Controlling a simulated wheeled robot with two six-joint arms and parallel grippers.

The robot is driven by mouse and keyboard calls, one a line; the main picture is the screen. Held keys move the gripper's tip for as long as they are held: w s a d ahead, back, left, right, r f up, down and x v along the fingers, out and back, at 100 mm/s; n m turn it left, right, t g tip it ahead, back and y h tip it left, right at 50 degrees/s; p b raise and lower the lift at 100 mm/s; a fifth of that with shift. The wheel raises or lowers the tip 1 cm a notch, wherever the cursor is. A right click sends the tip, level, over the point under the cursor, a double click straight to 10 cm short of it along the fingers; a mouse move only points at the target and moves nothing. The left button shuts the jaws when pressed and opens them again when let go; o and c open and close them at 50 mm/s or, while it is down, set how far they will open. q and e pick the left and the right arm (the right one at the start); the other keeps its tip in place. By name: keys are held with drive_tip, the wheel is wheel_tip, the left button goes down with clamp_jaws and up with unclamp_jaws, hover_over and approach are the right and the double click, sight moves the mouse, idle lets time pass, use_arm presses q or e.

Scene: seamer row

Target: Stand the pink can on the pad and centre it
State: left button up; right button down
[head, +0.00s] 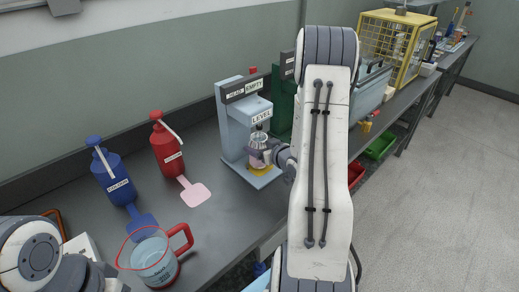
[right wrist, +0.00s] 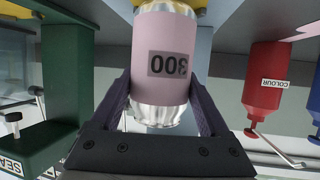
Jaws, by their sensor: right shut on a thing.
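The pink can (head: 254,154) is at the light blue seamer stand marked LEVEL, over its yellow pad (head: 262,170). My right gripper (head: 268,155) is shut on the can from the right side. In the right wrist view the pink can (right wrist: 166,50), with a 300 label and a silver end, sits between both fingers (right wrist: 163,95). The can looks upright; its lower end is near the pad, but I cannot tell if it touches or is centred. The pad is partly hidden. My left arm shows at the bottom left of the head view, its fingers out of frame.
A red bottle (head: 167,148) and a blue bottle (head: 113,175) stand left of the seamer, with a clear jug (head: 153,262) in front. A green stand (head: 284,108) is close on the right. A yellow cage (head: 392,45) stands farther along the bench.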

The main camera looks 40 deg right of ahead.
drive_tip(key=shift+f, duration=0.45)
drive_tip(key=shift+f, duration=0.1)
unclamp_jaws()
drive_tip(key=shift+f, duration=0.1)
